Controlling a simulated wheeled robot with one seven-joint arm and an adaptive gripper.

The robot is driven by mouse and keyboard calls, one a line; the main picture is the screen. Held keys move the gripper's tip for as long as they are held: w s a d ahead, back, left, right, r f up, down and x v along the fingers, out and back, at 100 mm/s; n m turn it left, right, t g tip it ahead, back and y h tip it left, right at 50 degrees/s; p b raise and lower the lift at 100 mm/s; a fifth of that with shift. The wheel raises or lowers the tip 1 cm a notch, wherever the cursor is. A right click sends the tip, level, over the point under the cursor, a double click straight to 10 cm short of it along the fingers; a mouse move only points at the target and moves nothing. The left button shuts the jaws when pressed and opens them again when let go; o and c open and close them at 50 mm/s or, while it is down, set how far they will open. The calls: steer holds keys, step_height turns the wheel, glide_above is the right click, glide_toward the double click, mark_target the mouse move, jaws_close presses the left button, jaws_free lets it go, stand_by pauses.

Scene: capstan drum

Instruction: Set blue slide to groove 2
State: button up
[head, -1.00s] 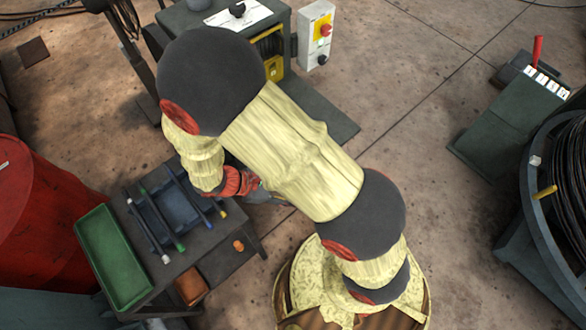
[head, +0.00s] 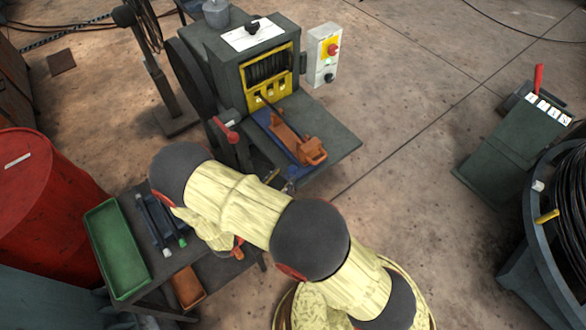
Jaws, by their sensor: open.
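The machine (head: 228,48) stands at upper middle, with a yellow frame (head: 252,101) around a dark, ribbed drum (head: 268,68). Small pale marks lie along the frame's lower edge; I cannot read them. A blue strip (head: 262,117) runs from below the frame along the machine's grey plate, partly under an orange clamp-like piece (head: 298,138). I cannot tell which groove it lines up with. My arm crosses the lower middle. My gripper (head: 290,186) is mostly hidden behind it; only a small grey part shows near the plate's front corner, open, apart from the orange piece.
A red-handled lever (head: 225,130) stands at the machine's left. A control box (head: 323,54) is at its right. A bench at lower left bears a green tray (head: 118,248); a red barrel (head: 42,195) stands beside it.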

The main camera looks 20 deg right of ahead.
mark_target(290, 171)
steer(key=shift+x, duration=3.05)
steer(key=shift+c, duration=0.9)
jaws_close()
